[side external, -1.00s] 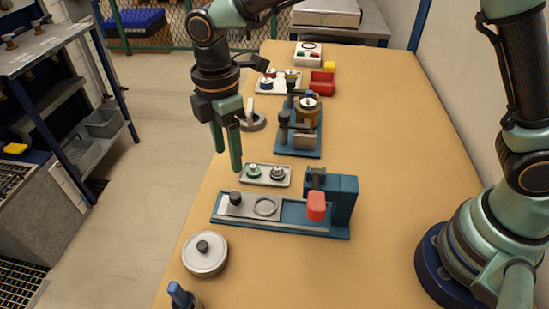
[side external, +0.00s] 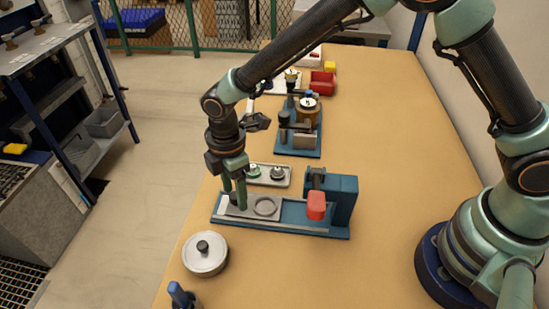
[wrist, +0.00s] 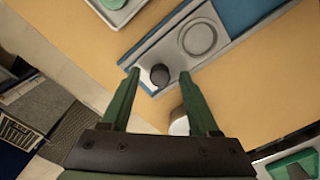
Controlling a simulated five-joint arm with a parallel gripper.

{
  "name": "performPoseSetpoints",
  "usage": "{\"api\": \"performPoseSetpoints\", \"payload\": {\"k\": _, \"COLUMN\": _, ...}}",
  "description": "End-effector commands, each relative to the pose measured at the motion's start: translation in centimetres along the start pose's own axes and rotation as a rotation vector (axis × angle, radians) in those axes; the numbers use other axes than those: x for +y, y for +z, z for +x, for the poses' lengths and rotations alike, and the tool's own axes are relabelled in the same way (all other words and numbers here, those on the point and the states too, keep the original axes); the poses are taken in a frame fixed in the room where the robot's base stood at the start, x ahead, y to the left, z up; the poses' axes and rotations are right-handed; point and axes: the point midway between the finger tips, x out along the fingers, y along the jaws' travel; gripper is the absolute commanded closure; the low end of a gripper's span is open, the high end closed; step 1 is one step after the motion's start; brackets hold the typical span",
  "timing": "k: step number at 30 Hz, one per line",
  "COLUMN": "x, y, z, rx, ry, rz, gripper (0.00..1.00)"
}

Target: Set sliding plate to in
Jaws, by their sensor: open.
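The sliding plate (side external: 266,208) is a grey plate with a ring recess, lying at the left end of a blue base (side external: 300,230) with a raised housing (side external: 343,197) at the right. In the wrist view the plate (wrist: 180,45) shows its dark round knob (wrist: 160,75). My gripper (side external: 236,203) is down at the plate's left end, its green fingers around the knob, which they mostly hide in the side view. In the wrist view my gripper (wrist: 158,90) is open, one finger on each side of the knob, with gaps visible.
A red block-like part (side external: 316,205) sits at the front of the housing. A small tray with two round pieces (side external: 267,175) lies just behind the plate. A round lidded pot (side external: 205,254) stands in front, near the table's left edge.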

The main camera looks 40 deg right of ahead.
Motion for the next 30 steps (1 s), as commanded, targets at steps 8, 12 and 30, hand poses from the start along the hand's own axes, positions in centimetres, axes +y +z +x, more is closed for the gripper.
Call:
{"api": "performPoseSetpoints", "payload": {"k": 8, "x": 0.00, "y": 0.00, "z": -0.03, "rx": 0.000, "ry": 0.000, "rz": 0.000, "gripper": 1.00}}
{"api": "performPoseSetpoints", "payload": {"k": 12, "x": -0.01, "y": 0.00, "z": -0.04, "rx": 0.000, "ry": 0.000, "rz": 0.000, "gripper": 1.00}}
{"api": "performPoseSetpoints", "payload": {"k": 30, "x": -0.03, "y": -0.02, "z": -0.08, "rx": 0.000, "ry": -0.001, "rz": -0.001, "gripper": 1.00}}
